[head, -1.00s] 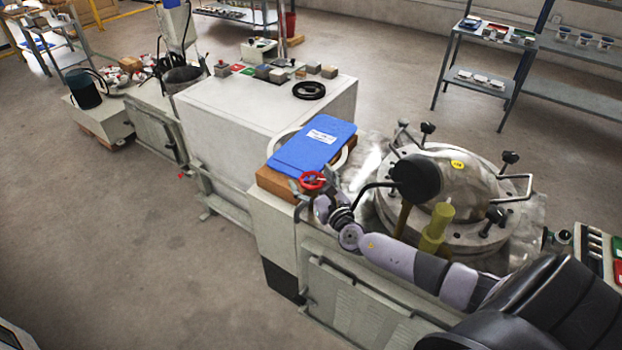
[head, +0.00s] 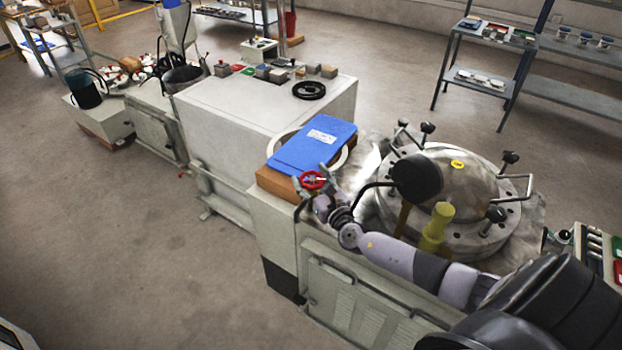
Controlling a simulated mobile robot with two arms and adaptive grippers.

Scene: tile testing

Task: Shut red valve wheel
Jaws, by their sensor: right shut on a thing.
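The red valve wheel (head: 312,180) is a small spoked ring beside the brown block, at the front of the machine. My right gripper (head: 311,183) is at the wheel, with its fingers on either side of the rim, shut on it. My right arm comes in from the lower right. The wheel's stem and mount are hidden behind the gripper. My left gripper is not in the head view.
A blue binder (head: 312,145) lies on a brown block (head: 285,186) just behind the wheel. A round bolted vessel (head: 465,195) with handles stands to the right, close to my right arm. A black handwheel (head: 309,90) sits on the cabinet behind. The floor at left is open.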

